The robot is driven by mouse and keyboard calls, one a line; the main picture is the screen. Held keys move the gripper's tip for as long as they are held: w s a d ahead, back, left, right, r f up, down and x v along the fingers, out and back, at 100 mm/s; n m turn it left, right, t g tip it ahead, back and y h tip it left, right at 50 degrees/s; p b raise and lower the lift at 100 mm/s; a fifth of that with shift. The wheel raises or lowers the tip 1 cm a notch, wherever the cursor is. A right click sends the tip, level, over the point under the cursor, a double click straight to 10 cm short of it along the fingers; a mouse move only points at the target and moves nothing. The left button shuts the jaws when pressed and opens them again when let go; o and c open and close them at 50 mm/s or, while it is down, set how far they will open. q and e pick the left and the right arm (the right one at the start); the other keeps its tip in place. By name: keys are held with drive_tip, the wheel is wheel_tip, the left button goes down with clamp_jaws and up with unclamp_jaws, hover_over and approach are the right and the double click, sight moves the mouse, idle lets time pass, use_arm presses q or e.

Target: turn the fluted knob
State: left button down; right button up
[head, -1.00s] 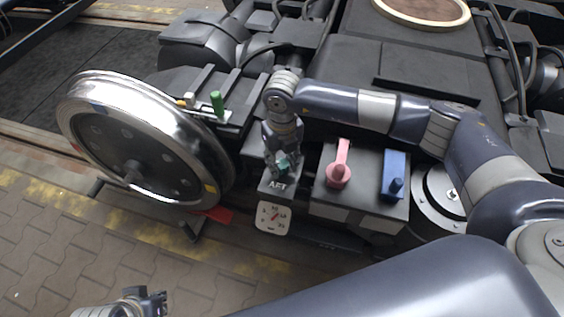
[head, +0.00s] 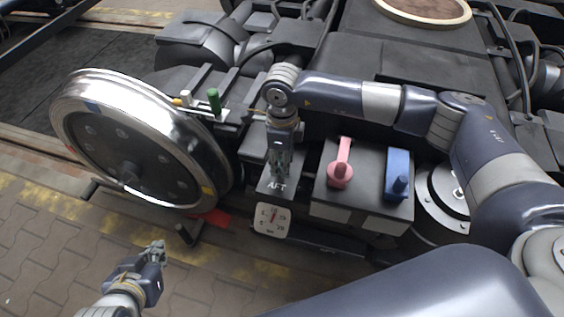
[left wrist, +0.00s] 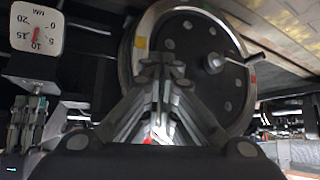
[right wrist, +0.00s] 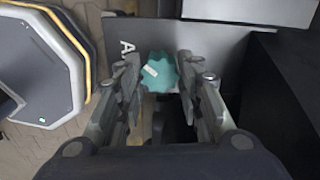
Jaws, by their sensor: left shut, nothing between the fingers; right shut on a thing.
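The fluted knob (right wrist: 158,72) is teal with a pale mark on its top. In the right wrist view it sits between the fingertips of my right gripper (right wrist: 157,80), which is shut on it. In the head view my right gripper (head: 277,172) points down over the box marked AFT and mostly hides the knob. A white gauge (head: 273,220) with a red needle is on the front below; it also shows upside down in the left wrist view (left wrist: 37,28), needle near 10. My left gripper (head: 158,250) is shut and empty, low at the left, apart from the knob.
A pink lever (head: 341,172) and a blue handle (head: 398,175) stand on the box to the right. A large steel wheel (head: 215,165) and a green-topped peg (head: 214,100) are to the left. Paved floor (head: 60,240) lies open at lower left.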

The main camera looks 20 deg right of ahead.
drive_tip(key=n+b, duration=0.1)
drive_tip(key=n, duration=0.2)
drive_tip(key=shift+f+n, duration=0.1)
drive_tip(key=shift+n, duration=0.2)
drive_tip(key=n+b, duration=0.1)
drive_tip(key=n, duration=0.2)
drive_tip(key=shift+w, duration=0.1)
use_arm(q)
drive_tip(key=w+d+r+t+h, duration=0.2)
drive_tip(key=w+r+t, duration=0.5)
drive_tip(key=r, duration=0.4)
drive_tip(key=shift+w+d, duration=0.3)
drive_tip(key=shift+d, duration=0.5)
use_arm(e)
drive_tip(key=shift+n, duration=0.4)
drive_tip(key=o, duration=1.1)
drive_tip(key=shift+c, duration=0.2)
drive_tip(key=shift+r, duration=0.2)
wheel_tip(320, 180, up, 12)
